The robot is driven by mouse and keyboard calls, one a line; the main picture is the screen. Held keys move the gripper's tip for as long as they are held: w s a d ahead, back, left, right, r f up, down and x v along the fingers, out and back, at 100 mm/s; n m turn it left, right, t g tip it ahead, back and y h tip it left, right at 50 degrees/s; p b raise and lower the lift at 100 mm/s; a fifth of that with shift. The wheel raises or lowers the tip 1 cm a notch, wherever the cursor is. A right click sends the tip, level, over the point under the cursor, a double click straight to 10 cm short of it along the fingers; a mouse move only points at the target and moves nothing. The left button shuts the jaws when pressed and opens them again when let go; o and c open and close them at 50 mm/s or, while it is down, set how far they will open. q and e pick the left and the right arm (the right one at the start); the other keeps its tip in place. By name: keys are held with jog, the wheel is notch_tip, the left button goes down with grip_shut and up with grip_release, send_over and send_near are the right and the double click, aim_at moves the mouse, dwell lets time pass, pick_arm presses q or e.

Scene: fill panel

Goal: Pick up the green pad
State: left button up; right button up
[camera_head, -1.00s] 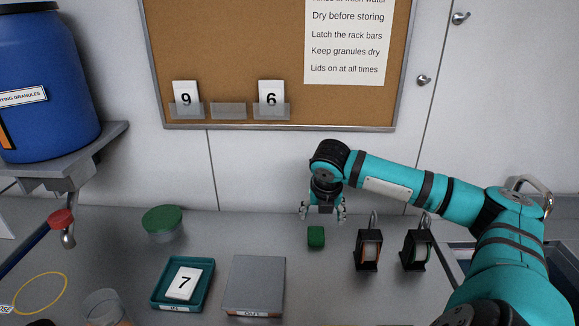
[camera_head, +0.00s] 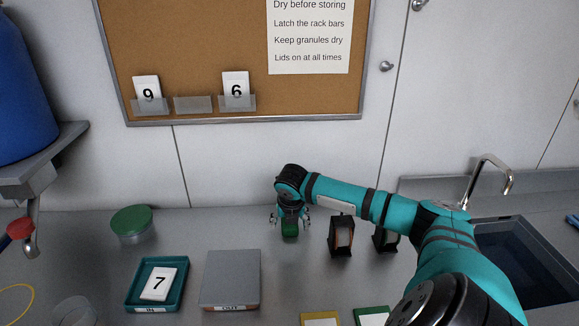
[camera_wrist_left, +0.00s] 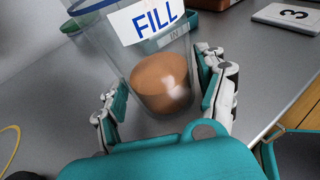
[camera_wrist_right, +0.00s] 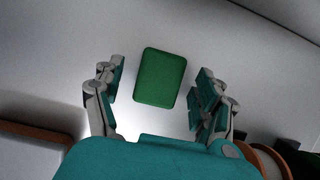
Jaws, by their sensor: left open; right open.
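The green pad (camera_head: 290,231) is a small dark green block on the grey counter. It also shows in the right wrist view (camera_wrist_right: 161,78) as a rounded rectangle. My right gripper (camera_head: 290,219) is open and comes down over it from above. In the right wrist view its fingers are on either side of the pad, with gaps on both sides. My left gripper (camera_wrist_left: 170,100) is open, its fingers on either side of a clear cup (camera_wrist_left: 110,48) marked FILL, with orange-brown contents. Whether they touch the cup is unclear.
Two black holders (camera_head: 341,236) stand close right of the pad, the second partly behind my right arm. A teal tray (camera_head: 131,299) with a 7 card, a grey OUT box (camera_head: 230,278) and a green-lidded jar (camera_head: 131,222) lie left. A sink (camera_head: 520,262) is at right.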

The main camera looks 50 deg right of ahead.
jog(key=c, duration=1.1)
notch_tip(320, 180, up, 10)
jog(key=shift+r, duration=0.1)
